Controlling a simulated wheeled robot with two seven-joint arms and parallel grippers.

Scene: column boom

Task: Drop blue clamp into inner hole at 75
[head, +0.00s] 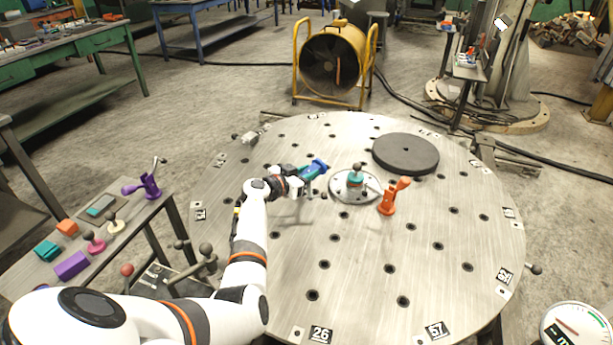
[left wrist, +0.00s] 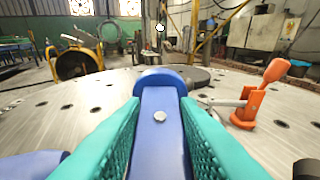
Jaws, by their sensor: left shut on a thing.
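My left gripper (head: 303,178) is shut on the blue clamp (head: 314,168) and holds it over the round steel table (head: 380,250), left of its centre. In the left wrist view the clamp (left wrist: 160,130) lies between the two teal finger pads, pointing forward. The table has rings of dark holes. Rim labels 26 (head: 321,334) and 57 (head: 435,329) show at the near edge. I cannot make out a label reading 75. How high the clamp is above the table is hard to tell. My right gripper is not in view.
A hub plate with a teal-banded knob (head: 355,178) sits at the table's middle. An orange clamp (head: 390,198) stands right of it, and a dark disc (head: 405,153) lies behind. A side bench at left holds a purple clamp (head: 150,185). The table's near part is clear.

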